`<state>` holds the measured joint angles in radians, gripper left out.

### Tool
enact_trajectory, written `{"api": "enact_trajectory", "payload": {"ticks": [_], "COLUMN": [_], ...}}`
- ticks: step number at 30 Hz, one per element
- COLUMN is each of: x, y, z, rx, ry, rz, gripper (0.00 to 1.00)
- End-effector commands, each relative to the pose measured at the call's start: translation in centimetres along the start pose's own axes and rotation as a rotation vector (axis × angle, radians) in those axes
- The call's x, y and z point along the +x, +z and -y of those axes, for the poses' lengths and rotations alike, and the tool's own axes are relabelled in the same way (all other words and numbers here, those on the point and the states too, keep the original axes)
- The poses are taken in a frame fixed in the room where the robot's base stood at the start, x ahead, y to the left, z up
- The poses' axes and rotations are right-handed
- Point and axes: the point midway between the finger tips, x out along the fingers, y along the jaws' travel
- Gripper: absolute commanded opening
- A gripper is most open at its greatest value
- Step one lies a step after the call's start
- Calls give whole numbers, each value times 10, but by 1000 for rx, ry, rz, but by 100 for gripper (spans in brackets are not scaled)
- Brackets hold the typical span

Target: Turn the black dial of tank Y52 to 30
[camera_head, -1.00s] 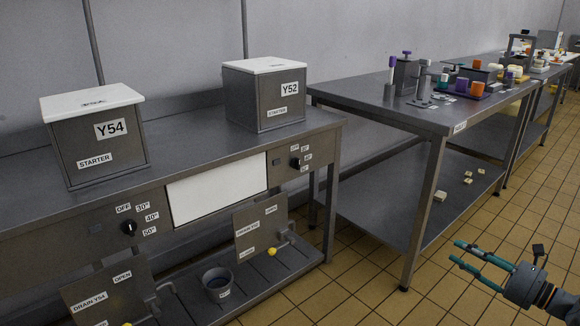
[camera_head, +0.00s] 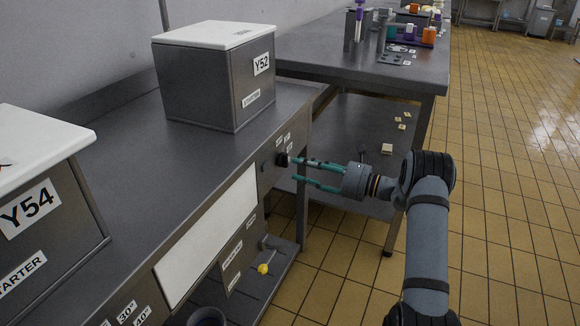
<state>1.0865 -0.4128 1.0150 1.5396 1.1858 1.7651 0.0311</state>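The tank Y52 (camera_head: 215,85) is a grey box with a white lid, standing on the bench at the upper left. Its black dial (camera_head: 282,160) sits on the bench's front panel below it, with small white labels (camera_head: 284,143) above and beside it. The label text is too small to read now. My gripper (camera_head: 297,169) has teal fingers pointing left at the dial. The fingers are spread apart, with the tips at or very near the dial. I cannot tell whether they touch it.
Tank Y54 (camera_head: 40,215) stands at the left. A white panel (camera_head: 208,235) and a drain valve with a yellow knob (camera_head: 263,268) are below the bench top. A second metal table (camera_head: 350,62) with loose items stands behind my gripper. Tiled floor is open at the right.

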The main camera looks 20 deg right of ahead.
Motion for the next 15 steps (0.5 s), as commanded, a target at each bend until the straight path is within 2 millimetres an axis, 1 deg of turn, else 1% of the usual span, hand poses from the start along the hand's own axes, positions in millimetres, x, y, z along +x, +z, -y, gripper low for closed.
{"api": "enact_trajectory", "payload": {"ticks": [3,6,10,15], "x": [17,27,33,34], "y": [-1,-1,0,0], "z": [0,0,0,0], "rx": [-1,0,0,1], "ry": [-1,-1,0,0], "rz": [0,-1,0,0], "gripper": [38,38,38,38]}}
